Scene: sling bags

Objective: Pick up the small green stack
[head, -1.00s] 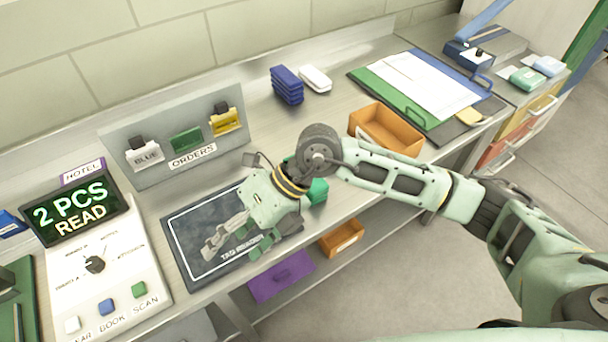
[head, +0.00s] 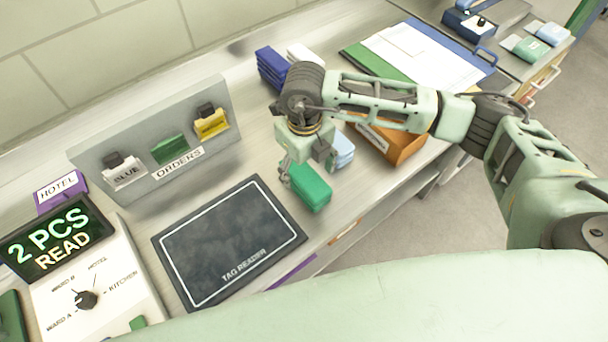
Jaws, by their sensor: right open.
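The small green stack (head: 311,188) sits on the counter just right of the tag reader mat, near the front edge. My right gripper (head: 305,168) points down at the far end of the stack, its fingers apart. It hides part of the stack's back end, and I cannot tell whether the fingers touch it. A light blue stack (head: 342,152) stands close behind and to the right of the green one. My left gripper is not in view.
The tag reader mat (head: 232,245) is bare. The orders rack (head: 165,135) stands behind it, with a "2 PCS READ" display (head: 55,238) at left. Dark blue stacks (head: 270,68) are farther back.

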